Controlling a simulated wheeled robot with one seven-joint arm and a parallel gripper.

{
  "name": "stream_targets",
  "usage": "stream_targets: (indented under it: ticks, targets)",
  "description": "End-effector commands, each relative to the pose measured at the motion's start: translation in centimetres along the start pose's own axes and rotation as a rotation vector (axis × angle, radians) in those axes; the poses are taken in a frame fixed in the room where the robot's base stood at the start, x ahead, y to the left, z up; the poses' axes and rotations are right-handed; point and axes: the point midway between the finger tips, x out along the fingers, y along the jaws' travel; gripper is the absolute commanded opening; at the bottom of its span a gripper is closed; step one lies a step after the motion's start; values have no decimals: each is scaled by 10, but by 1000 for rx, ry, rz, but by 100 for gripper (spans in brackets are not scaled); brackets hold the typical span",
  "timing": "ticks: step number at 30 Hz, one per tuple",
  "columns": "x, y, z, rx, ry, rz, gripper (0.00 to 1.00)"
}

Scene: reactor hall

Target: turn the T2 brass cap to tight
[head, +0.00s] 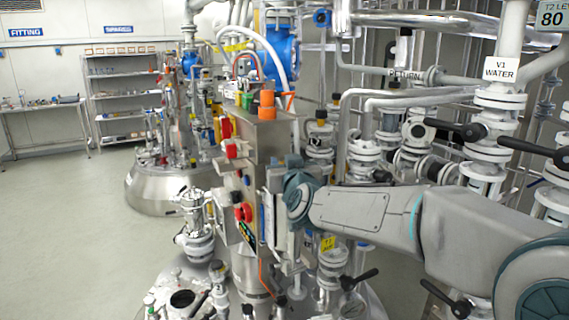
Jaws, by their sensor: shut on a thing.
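My arm reaches in from the right, and its wrist is at the steel column in the middle of the head view. My gripper (291,266) hangs below the wrist among white fittings above the near vessel. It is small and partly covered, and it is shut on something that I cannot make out. I cannot pick out the T2 brass cap or its tight mark; the wrist and the fittings crowd that spot.
The steel column (270,140) with red and orange parts stands close beside my wrist. White V1 WATER piping (500,98) and black-handled valves (470,131) crowd the right. A second vessel (150,190) stands further back. The floor (60,230) at the left is clear.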

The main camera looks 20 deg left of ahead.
Motion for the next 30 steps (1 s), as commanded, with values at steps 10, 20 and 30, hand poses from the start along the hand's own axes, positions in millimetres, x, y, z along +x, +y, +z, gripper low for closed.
stream_targets:
  ticks: [10,20,30]
  targets:
    - [0,-1,-4,1,-2,146,11]
    - [0,1,-4,-2,-4,327,11]
    - [-2,5,-3,-3,-6,631,11]
